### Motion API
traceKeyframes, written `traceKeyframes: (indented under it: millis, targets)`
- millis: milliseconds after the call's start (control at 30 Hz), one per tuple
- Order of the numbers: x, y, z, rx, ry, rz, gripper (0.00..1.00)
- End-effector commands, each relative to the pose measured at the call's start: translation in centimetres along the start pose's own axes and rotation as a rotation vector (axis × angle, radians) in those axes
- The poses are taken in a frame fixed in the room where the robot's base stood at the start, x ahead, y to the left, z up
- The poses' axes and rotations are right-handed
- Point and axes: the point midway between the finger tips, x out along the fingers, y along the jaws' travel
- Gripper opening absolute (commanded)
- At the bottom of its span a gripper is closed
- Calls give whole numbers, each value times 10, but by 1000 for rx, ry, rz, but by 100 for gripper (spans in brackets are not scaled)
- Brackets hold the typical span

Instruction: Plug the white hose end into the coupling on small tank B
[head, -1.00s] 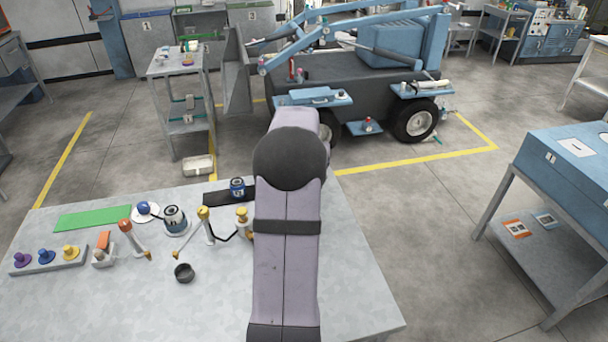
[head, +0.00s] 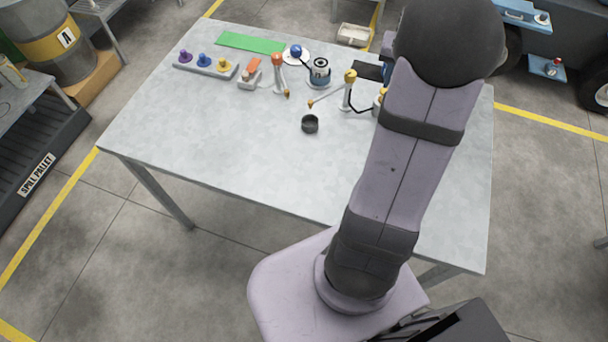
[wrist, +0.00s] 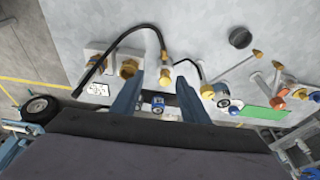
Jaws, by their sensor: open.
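My gripper (wrist: 161,82) is open in the wrist view, its two blue-grey fingers apart. A black hose (wrist: 122,42) arches on the left to a brass end (wrist: 165,76), which appears between the fingertips; I cannot tell whether it lies between them or beyond. A brass coupling (wrist: 128,68) on a pale block stands just left of it. No hose end reads clearly as white, and no B label is legible. A small blue can (wrist: 158,103) shows between the fingers. A blue-and-white round tank (head: 320,72) stands on the table. My arm hides the gripper in the head view.
On the table (head: 230,140) stand an orange-topped post (head: 278,62), a yellow-topped post (head: 349,78), a dark cup (head: 310,124), a green mat (head: 250,42) and a rack of coloured knobs (head: 205,65). The table's front part is clear. A drum marked A (head: 55,45) stands far left.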

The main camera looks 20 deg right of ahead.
Motion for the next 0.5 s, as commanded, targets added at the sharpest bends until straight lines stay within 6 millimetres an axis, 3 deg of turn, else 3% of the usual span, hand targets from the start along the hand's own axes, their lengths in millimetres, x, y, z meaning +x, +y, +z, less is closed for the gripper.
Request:
traceKeyframes:
  millis: [33,100,200,333,500]
  targets:
    - [-3,-40,26,-83,-28,-23,41]
    - [-7,-82,66,-187,-68,-48,41]
    - [-13,-127,129,-334,-123,-76,41]
    - [-20,-157,208,-505,-185,-97,41]
    - [-26,-164,281,-665,-240,-106,41]
